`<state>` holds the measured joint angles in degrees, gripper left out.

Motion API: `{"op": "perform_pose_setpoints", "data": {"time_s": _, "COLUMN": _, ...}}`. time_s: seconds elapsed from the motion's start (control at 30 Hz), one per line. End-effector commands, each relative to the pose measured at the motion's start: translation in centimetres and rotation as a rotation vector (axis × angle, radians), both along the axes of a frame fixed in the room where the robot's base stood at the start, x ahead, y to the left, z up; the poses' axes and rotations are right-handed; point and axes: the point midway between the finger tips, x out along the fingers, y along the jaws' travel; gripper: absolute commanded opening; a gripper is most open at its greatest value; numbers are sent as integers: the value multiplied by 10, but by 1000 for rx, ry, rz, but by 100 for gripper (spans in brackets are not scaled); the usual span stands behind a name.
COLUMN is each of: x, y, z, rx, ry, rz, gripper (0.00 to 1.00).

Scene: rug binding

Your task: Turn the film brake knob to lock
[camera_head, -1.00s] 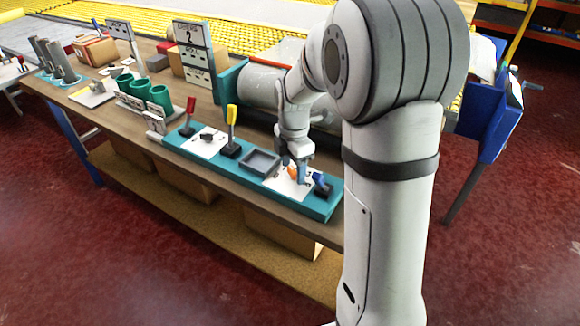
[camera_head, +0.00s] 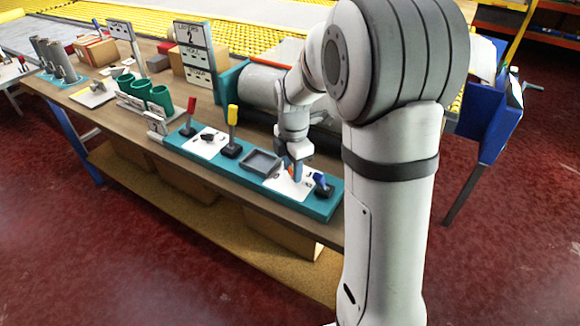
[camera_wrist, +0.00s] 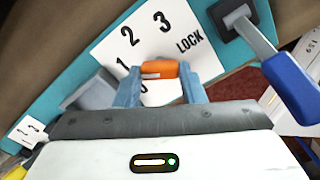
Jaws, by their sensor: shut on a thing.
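The film brake knob (camera_wrist: 158,70) is a small orange bar on a white dial plate (camera_wrist: 133,44) marked with numbers, including 1, 2 and 3, and LOCK. LOCK is printed to the right of the knob in the wrist view. My gripper (camera_wrist: 159,78) is shut on the knob, one blue finger at each end of the orange bar. I cannot tell which mark the knob points to.
A blue-handled lever (camera_wrist: 290,84) stands close to the right of the dial; it also shows in the head view (camera_head: 321,184). A grey tray (camera_head: 261,161), a yellow lever (camera_head: 232,130) and a red lever (camera_head: 190,116) line the teal panel (camera_head: 318,207) to the left.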

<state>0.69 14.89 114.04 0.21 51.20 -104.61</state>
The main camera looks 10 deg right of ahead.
Motion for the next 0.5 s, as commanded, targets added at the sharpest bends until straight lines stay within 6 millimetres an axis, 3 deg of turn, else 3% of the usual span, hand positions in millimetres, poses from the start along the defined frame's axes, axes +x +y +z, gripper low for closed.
{"op": "perform_pose_setpoints", "data": {"time_s": 0.5, "x": 1, "y": -5, "z": 2, "rx": -7, "ry": -5, "rz": -356, "gripper": 13}}
